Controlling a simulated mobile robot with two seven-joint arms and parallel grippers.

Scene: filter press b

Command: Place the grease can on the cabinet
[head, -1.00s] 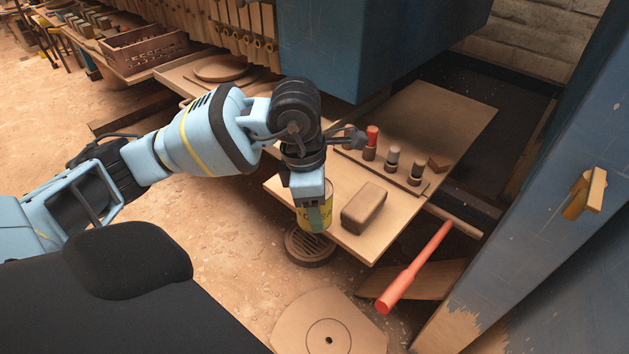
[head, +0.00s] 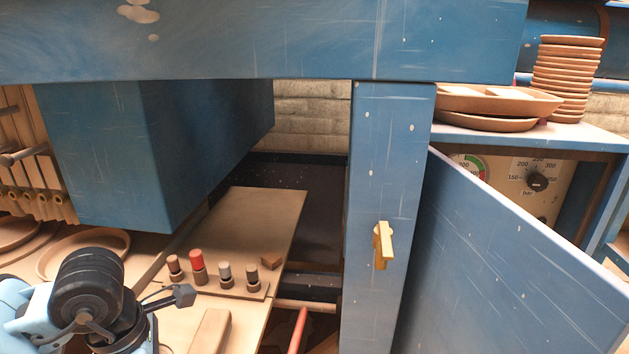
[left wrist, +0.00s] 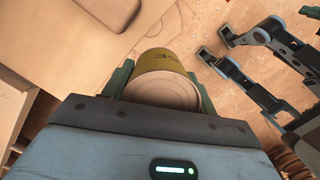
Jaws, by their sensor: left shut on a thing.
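The grease can (left wrist: 163,62) is a yellow-olive can with dark lettering and a pale round end, seen in the left wrist view. My left gripper (left wrist: 160,80) is shut on it, with one green finger on each side. In the head view only my left wrist shows at the lower left; its fingers and the can are out of frame. The blue cabinet (head: 590,135) stands at the right in the head view, well right of my left wrist. Its blue door (head: 510,260) stands open, with a gauge and dial inside.
A stack of brown plates (head: 567,80) and trays (head: 495,103) take up the cabinet top's left and middle; some bare top shows at its front and right. A blue post with a yellow latch (head: 383,245) stands between the bench (head: 240,220) and the cabinet.

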